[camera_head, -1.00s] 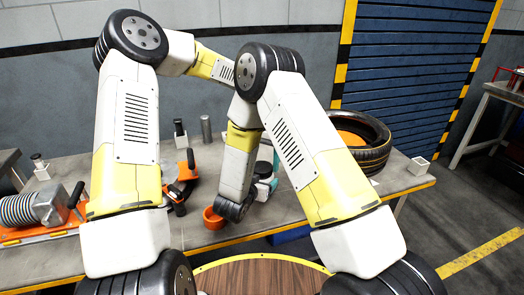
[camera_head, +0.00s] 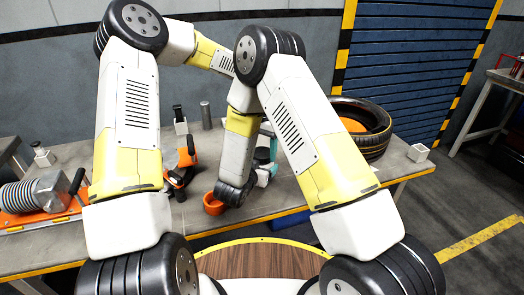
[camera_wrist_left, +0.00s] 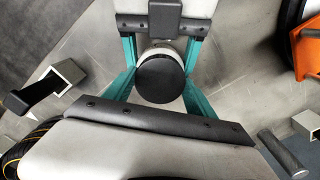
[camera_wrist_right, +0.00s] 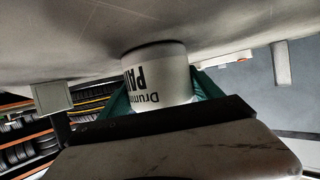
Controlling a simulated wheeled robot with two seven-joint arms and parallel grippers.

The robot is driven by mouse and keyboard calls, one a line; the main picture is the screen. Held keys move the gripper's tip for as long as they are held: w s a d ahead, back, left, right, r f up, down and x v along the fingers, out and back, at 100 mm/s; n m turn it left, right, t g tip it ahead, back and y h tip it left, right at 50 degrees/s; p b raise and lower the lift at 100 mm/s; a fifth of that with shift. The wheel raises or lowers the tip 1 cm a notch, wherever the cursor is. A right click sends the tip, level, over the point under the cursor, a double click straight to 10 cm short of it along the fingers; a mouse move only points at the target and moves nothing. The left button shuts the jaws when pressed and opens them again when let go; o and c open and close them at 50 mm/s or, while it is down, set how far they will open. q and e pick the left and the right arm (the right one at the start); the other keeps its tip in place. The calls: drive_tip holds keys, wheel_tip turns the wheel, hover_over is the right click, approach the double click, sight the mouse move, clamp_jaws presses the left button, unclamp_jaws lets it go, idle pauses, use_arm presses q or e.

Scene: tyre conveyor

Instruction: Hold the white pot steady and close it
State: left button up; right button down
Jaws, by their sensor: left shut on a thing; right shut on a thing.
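The white pot (camera_wrist_right: 157,75) with dark lettering is between the teal fingers of my right gripper (camera_wrist_right: 158,92), which is shut on its side. The lettering appears upside down in the right wrist view. The round black lid (camera_wrist_left: 160,80) shows from above in the left wrist view, with a white rim behind it. My left gripper (camera_wrist_left: 161,88) is shut on the lid, with one teal finger on each side. In the head view my arms hide most of the pot. I cannot tell how tightly the lid sits.
A grey cylinder (camera_head: 206,115) stands behind. A tyre (camera_head: 374,145) lies on the right side of the bench.

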use_arm(q)
drive_tip(key=shift+m, duration=0.5)
drive_tip(key=o, duration=1.5)
drive_tip(key=shift+o, duration=0.2)
drive_tip(key=shift+r, duration=2.3)
drive_tip(key=shift+c, duration=0.5)
